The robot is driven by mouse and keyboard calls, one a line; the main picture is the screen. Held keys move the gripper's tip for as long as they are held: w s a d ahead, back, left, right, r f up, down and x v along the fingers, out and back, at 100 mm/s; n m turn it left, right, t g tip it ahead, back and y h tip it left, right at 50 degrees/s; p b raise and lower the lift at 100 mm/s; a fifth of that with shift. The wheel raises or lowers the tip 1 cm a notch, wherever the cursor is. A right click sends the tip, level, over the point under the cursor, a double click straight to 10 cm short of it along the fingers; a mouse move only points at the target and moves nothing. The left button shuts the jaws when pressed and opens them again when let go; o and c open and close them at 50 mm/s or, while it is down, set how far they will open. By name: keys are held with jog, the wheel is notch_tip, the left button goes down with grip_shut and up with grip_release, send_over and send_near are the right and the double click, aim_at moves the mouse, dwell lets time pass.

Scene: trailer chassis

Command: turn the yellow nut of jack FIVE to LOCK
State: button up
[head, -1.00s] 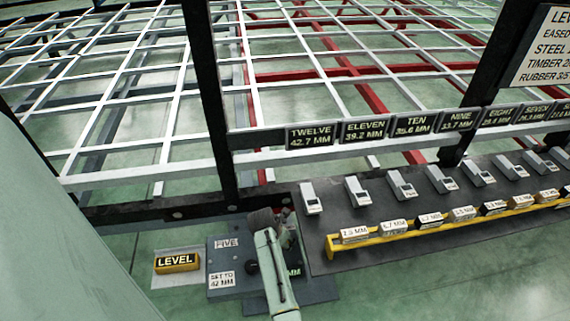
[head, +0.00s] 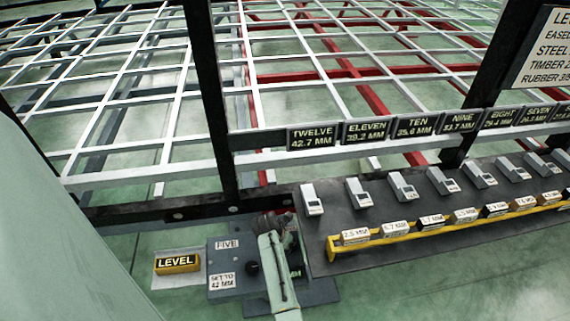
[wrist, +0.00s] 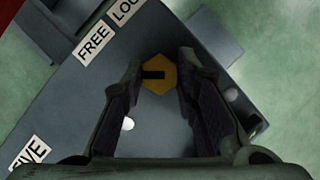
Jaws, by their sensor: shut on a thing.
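The yellow hexagonal nut (wrist: 158,80) shows in the wrist view with a dark bar across its top. My gripper (wrist: 158,65) is shut on it, one finger on each side. A FREE label (wrist: 94,43) and a partly cut-off label starting "LO" (wrist: 127,12) lie on the grey plate (wrist: 75,100) beyond the fingers. A label ending "IVE" (wrist: 28,153) is at lower left. In the head view, my gripper (head: 272,222) is over the jack station with the FIVE sign (head: 227,244); my arm hides the nut there.
To the right, a dark board (head: 440,205) carries several grey gauges and a yellow rack (head: 375,239) of marked blocks. A black post (head: 208,100) stands behind.

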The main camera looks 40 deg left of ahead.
grip_shut()
jog(key=shift+m, duration=0.4)
jog(key=m+h+p, duration=0.1)
jog(key=m, duration=0.2)
jog(key=shift+h, duration=0.3)
jog(key=m, duration=0.2)
jog(key=m+h, duration=0.1)
jog(key=m, duration=0.1)
jog(key=shift+w+a+g+h, duration=0.2)
jog(key=shift+g+h, duration=0.1)
jog(key=shift+g, duration=0.1)
jog(key=m+g+b, duration=0.1)
jog(key=m, duration=0.2)
jog(key=m+h+b, duration=0.1)
jog(key=m, duration=0.1)
jog(key=shift+f+m+g+b, duration=0.15)
jog(key=shift+m+g+b, duration=0.2)
jog(key=shift+m+g, duration=0.05)
jog(key=shift+w+m+g+h+b, duration=0.15)
jog(key=shift+m+g+b, duration=0.4)
jog(key=shift+m, duration=0.55)
jog(key=shift+s+m+g+h+b, duration=0.1)
jog(key=shift+m+g+h+b, duration=0.15)
jog(key=shift+m+b, duration=0.65)
jog(key=shift+m, duration=0.4)
